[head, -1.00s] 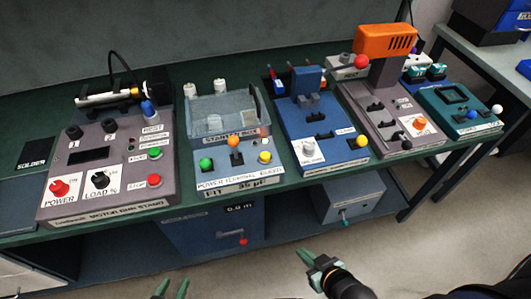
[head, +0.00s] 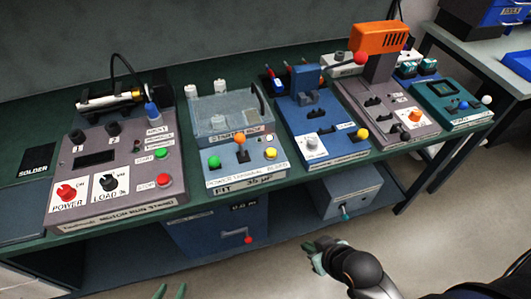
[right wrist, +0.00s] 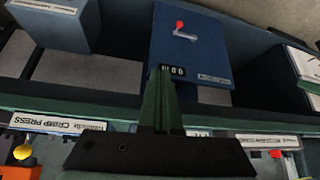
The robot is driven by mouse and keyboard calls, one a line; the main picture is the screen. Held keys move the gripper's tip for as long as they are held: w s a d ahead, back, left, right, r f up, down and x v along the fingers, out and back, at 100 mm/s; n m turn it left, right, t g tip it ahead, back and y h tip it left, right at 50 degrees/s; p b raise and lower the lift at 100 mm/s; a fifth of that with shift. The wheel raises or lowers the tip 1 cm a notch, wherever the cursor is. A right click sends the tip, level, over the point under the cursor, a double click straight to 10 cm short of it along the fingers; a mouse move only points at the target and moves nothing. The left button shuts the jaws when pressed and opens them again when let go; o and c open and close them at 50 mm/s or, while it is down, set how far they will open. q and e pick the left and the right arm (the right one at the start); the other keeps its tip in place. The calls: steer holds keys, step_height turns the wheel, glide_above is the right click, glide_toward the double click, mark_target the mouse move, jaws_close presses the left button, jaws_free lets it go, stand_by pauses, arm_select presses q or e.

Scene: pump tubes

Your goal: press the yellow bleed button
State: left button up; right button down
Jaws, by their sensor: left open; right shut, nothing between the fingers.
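The yellow bleed button (head: 271,153) is a round knob at the front right of the grey-blue terminal unit (head: 213,190), on the bench. A green knob (head: 214,161) and an orange-tipped lever (head: 239,138) are left of it. My right gripper (head: 308,247) is shut and empty, in front of the bench, below and apart from the button. In the right wrist view its green fingers (right wrist: 161,90) lie together, over the cabinet under the bench. The bleed button cannot be made out there. My left gripper (head: 170,292) is open at the bottom edge, mostly out of view.
The motor run stand (head: 120,203) is left of the unit. The blue crimp press (head: 306,126), with another yellow knob (head: 362,134), is close on the right. A blue cabinet (head: 205,240) with a red-ended crank (head: 249,240) is below. Space before the bench is clear.

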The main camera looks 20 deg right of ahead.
step_height(320, 180, up, 6)
steer(key=w+a+r+n+g, duration=0.1)
steer(key=w+a+n, duration=0.1)
steer(key=n, duration=0.1)
step_height(320, 180, up, 14)
steer(key=r+n+t+y, duration=0.1)
steer(key=n+y, duration=0.4)
steer(key=n, duration=0.7)
glide_above(275, 152)
steer(key=shift+f, duration=0.25)
steer(key=shift+f, duration=0.15)
step_height(275, 152, down, 7)
steer(key=b, duration=0.8)
steer(key=shift+f, duration=0.75)
